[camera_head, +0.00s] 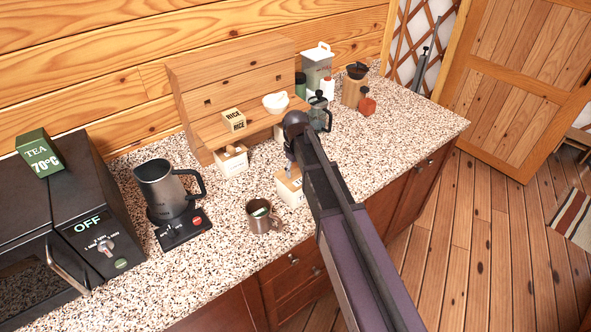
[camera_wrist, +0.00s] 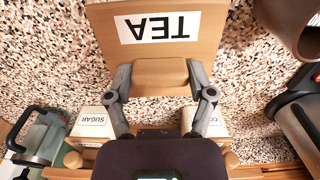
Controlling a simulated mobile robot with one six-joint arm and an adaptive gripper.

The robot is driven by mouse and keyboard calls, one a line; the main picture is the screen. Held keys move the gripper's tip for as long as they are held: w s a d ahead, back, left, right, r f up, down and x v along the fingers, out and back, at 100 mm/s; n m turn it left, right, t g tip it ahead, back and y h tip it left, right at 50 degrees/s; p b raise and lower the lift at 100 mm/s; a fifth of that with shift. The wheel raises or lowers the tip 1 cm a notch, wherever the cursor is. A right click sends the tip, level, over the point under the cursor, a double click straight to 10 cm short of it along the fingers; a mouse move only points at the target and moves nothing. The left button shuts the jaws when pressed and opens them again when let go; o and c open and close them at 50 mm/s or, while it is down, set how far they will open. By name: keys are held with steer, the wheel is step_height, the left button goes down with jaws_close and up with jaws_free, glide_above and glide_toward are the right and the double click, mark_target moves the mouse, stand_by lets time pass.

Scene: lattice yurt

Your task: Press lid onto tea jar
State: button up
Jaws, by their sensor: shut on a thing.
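The tea jar (camera_head: 291,197) is a pale box near the counter's front edge in the head view, partly hidden by my arm. Its wooden lid (camera_head: 283,182) shows at its top. In the wrist view the lid is a broad wooden surface (camera_wrist: 110,45) with an upside-down white TEA label. My gripper (camera_wrist: 160,80) is shut on the wooden block at the lid's near side, one finger on each side. In the head view my gripper (camera_head: 290,168) points down over the jar. I cannot tell whether the lid is fully seated.
A brown mug (camera_head: 262,222) stands close left of the jar. A kettle (camera_head: 165,192) on its base is further left. Another lidded jar (camera_head: 232,160) stands behind, by a wooden shelf unit (camera_head: 235,75). A French press (camera_head: 319,112) is behind my arm.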

stand_by(0.6)
steer(key=o, duration=1.1)
steer(key=shift+r, duration=0.1)
steer(key=shift+r+p, duration=3.4)
steer(key=shift+p, duration=0.1)
jaws_close()
steer(key=shift+f+b, duration=2.55)
